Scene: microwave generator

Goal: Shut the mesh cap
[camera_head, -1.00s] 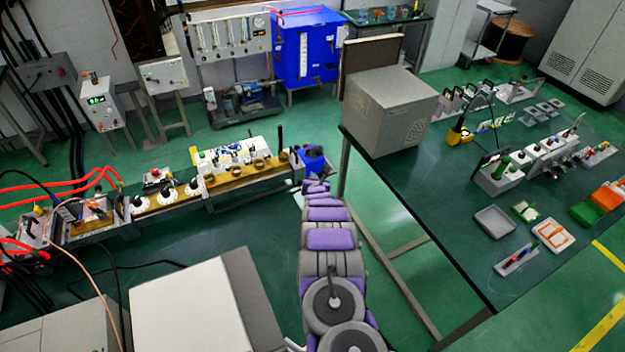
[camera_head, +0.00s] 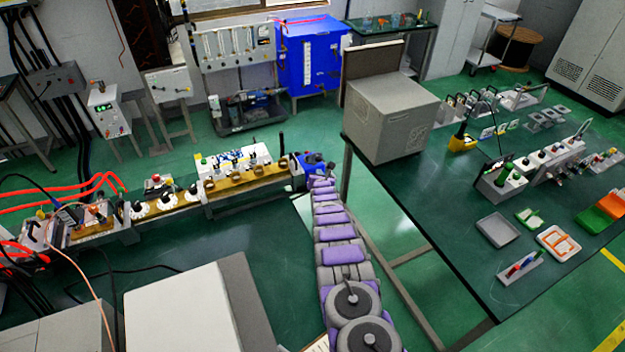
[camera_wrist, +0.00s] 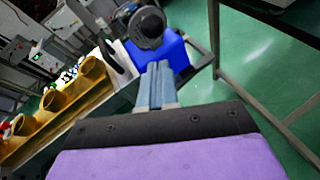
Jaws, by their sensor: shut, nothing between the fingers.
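At the right end of the long waveguide bench is a blue unit (camera_head: 314,163), which also shows in the wrist view (camera_wrist: 165,58). A dark grey round part (camera_wrist: 147,26) sits at its top in the wrist view; it may be the mesh cap, but I cannot make out mesh or how far it stands open. My gripper (camera_wrist: 160,68) is shut and empty, its fingers pointing at the blue unit and overlapping it in the picture. I cannot tell whether they touch. In the head view my arm reaches up to this bench end, where the gripper is too small to make out.
The bench (camera_head: 215,193) carries yellow-brown rings and runs left. A green table (camera_head: 420,210) with a grey box (camera_head: 390,115) stands close to the right of my arm. A white box (camera_head: 185,310) is at front left.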

